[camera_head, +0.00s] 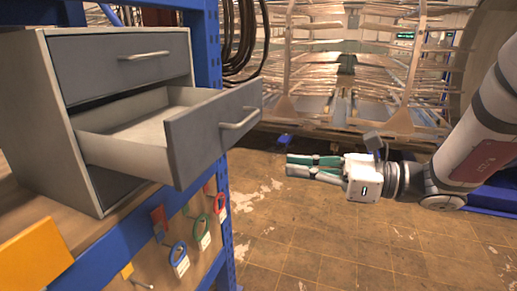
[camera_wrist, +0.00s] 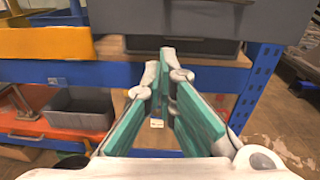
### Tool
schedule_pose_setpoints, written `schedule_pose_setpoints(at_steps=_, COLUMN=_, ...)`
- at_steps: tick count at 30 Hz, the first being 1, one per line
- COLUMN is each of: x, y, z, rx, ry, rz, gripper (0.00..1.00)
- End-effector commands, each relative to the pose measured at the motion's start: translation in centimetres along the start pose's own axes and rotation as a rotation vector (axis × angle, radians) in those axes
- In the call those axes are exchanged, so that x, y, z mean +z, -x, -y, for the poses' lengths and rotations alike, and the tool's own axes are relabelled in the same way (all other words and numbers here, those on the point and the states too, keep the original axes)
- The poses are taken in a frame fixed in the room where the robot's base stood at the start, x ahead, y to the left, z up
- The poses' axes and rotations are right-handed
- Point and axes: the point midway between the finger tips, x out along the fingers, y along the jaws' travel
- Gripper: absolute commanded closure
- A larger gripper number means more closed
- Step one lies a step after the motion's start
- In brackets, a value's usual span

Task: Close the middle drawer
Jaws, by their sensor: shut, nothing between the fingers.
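The middle drawer (camera_head: 212,132) is pulled well out of the grey cabinet (camera_head: 40,110), which stands on a wooden shelf top. Its grey front has a bar handle (camera_head: 240,118), and the visible part of its inside is empty. The top drawer (camera_head: 120,60) is shut. The lowest part of the cabinet is partly hidden below the open drawer. My gripper (camera_head: 289,164) is shut and empty, right of the drawer front and apart from it. In the wrist view, the teal-padded fingers (camera_wrist: 160,68) point toward the shelf; a dark grey surface (camera_wrist: 190,18) fills the top.
A blue upright (camera_head: 208,45) stands behind the drawer. An orange box (camera_head: 35,250) sits on the shelf top. Colored ring tags (camera_head: 202,232) hang below its edge. A grey bin (camera_wrist: 80,108) shows lower in the wrist view. The floor around my gripper is open.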

Motion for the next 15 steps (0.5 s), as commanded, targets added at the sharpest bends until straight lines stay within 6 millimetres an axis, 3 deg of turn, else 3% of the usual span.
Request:
schedule_pose_setpoints(at_steps=7, x=0.1, y=-0.9, z=1.2, rx=-0.034, ry=-0.033, rz=0.032, gripper=1.0)
schedule_pose_setpoints(at_steps=15, x=0.2, y=-5.8, z=1.2, rx=-0.03, ry=-0.031, rz=0.03, gripper=1.0)
